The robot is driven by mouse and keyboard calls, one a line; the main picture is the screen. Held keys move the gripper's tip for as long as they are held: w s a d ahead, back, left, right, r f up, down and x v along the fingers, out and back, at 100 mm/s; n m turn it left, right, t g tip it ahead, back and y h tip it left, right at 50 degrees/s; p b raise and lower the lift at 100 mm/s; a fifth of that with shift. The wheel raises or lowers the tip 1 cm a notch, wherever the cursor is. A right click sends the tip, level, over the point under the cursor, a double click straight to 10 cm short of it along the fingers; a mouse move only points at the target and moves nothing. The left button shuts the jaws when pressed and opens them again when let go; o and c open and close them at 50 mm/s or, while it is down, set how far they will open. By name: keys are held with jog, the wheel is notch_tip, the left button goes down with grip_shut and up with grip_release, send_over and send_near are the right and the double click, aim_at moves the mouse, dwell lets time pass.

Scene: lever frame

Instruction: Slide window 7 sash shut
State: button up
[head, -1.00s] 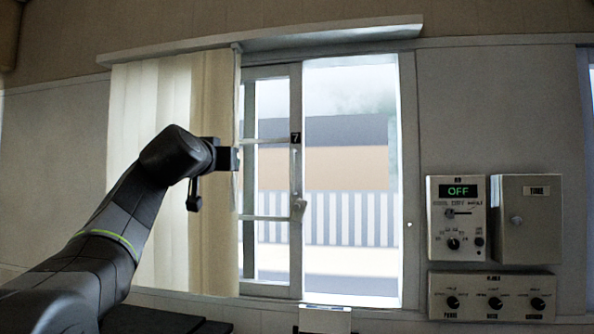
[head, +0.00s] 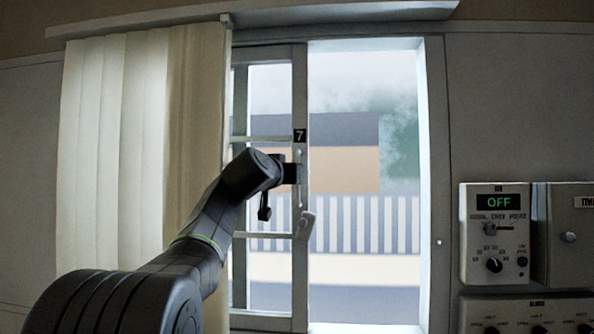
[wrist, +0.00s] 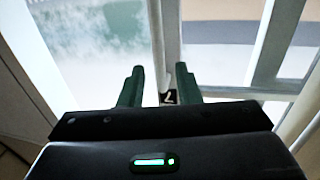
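The window 7 sash (head: 300,90) is a pale framed pane with a black "7" label (head: 300,135) on its right upright. It stands at the left part of the window, leaving a wide gap on its right. My gripper (head: 297,173) is at that upright, just below the label, beside a slim pale vertical handle (head: 299,157). In the wrist view the two dark fingers of my gripper (wrist: 160,82) are apart, with the sash upright (wrist: 167,45) showing between them. Contact with the handle cannot be told. A small latch (head: 306,222) sits lower on the upright.
The right window jamb (head: 436,180) bounds the open gap, which looks clear. Pale vertical blinds (head: 140,140) hang left of the sash, behind my arm. A control box reading OFF (head: 496,230) and another box (head: 570,235) are on the right wall.

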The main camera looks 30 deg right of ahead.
jog(key=p, duration=0.3)
send_over(298, 200)
jog(key=shift+w+d, duration=0.25)
jog(key=shift+w, duration=0.1)
grip_shut()
